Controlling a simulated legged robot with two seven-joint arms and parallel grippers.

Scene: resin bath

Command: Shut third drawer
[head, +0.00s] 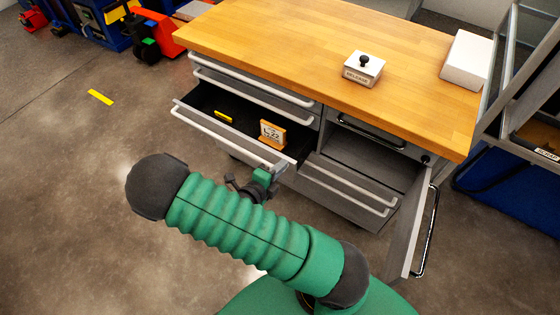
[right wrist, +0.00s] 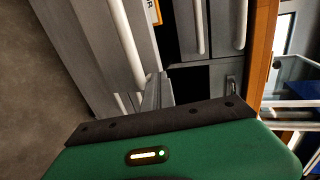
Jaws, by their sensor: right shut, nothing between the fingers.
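The third drawer (head: 225,133) in the left column of the grey workbench stands pulled out, with its long white handle along the front. An orange-and-white box (head: 272,135) and a small yellow item (head: 223,116) lie inside. My right gripper (head: 250,187) is shut and empty, just outside the right end of the drawer front; I cannot tell whether it touches. In the right wrist view, a pale handle (right wrist: 127,45) runs along a grey drawer front, and a corner of the orange box (right wrist: 157,12) shows. My left gripper is not in view.
The two drawers above (head: 255,88) look closed. A cabinet door (head: 410,238) hangs open on the right, beside slightly staggered lower drawers (head: 345,190). A small white box with a black knob (head: 363,68) and a white block (head: 466,60) stand on the wooden top (head: 290,40).

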